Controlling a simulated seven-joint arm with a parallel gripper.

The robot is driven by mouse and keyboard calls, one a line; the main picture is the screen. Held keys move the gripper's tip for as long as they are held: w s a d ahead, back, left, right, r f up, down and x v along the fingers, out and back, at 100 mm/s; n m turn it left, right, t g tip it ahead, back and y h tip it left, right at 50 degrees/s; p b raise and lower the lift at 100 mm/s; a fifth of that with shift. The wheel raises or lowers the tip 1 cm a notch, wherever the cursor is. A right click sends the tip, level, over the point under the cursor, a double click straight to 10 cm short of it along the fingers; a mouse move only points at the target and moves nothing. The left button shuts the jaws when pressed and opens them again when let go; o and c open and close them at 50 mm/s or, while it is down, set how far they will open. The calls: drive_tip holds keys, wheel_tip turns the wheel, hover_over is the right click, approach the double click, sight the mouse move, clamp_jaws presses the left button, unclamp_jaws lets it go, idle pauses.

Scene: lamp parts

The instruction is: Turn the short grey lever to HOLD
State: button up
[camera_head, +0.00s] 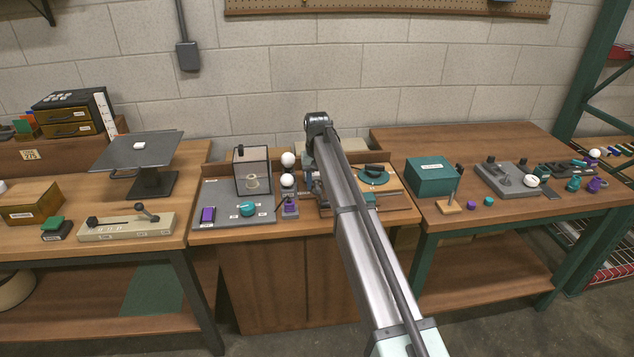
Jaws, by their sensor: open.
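A cream lever box (128,229) lies on the left bench near its front edge. A short grey lever (147,211) with a round dark knob rises from its right part and leans up to the left. A black knob stands at the box's left end. The labels are too small to read, so I cannot tell which mark says HOLD. My gripper (315,192) hangs over the middle bench, well to the right of this box, partly hidden by my arm. It is open and touches no lever that I can see.
A grey block with several levers (505,178) sits on the right bench. A raised dark plate on a stand (138,151) is behind the cream box, and a green-topped block (55,228) is left of it. A clear-sided case (251,168) and white balls stand left of my gripper.

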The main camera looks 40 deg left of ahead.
sight(317, 184)
wheel_tip(317, 184, up, 14)
idle(0.7)
drive_tip(key=shift+f, duration=0.1)
idle(0.3)
